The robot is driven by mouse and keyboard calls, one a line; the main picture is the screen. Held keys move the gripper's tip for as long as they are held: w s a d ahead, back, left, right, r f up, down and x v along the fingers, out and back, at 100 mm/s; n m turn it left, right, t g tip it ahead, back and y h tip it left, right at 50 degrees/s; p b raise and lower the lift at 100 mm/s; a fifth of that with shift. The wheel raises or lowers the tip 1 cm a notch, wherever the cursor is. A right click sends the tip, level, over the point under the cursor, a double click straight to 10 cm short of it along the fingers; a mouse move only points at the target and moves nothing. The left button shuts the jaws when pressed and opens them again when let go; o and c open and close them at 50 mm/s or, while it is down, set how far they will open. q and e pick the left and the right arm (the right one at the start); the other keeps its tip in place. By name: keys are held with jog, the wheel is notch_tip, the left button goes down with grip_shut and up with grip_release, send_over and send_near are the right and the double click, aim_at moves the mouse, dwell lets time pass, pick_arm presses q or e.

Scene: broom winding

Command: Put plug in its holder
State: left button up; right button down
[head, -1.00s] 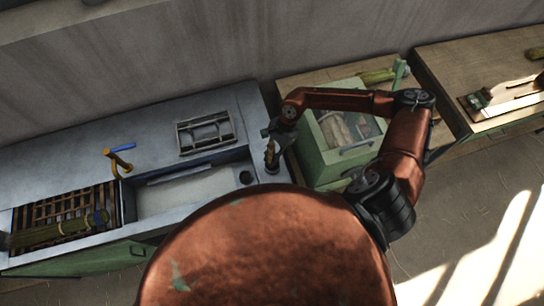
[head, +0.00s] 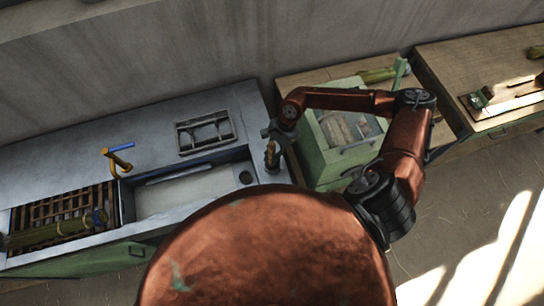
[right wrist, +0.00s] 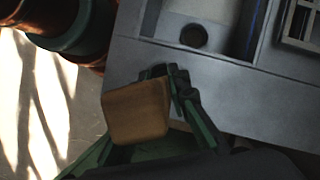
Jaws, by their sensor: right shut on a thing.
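My right gripper (head: 272,138) is shut on the plug (head: 271,153), a small brown piece, at the right end of the grey sink counter. In the head view the plug stands roughly upright over a dark round base (head: 272,168), which looks like its holder. I cannot tell whether the plug is seated in it or just above. In the right wrist view the plug's brown wooden body (right wrist: 138,110) is large and close, beside the dark green fingers (right wrist: 180,92). The plug's lower end is hidden there. My left gripper is not in view.
The sink basin (head: 190,196) with its dark drain hole (head: 246,177) lies left of the gripper. A rack (head: 205,132) sits behind it. A yellow tap (head: 117,161) and a slatted grate (head: 70,208) are farther left. A green glass-topped box (head: 325,165) is close on the right.

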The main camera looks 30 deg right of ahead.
aim_at(271, 145)
jog(key=shift+f, duration=0.3)
jog(key=c, duration=2.1)
grip_release()
jog(key=shift+p+v, duration=1.7)
jog(key=shift+v, duration=3.8)
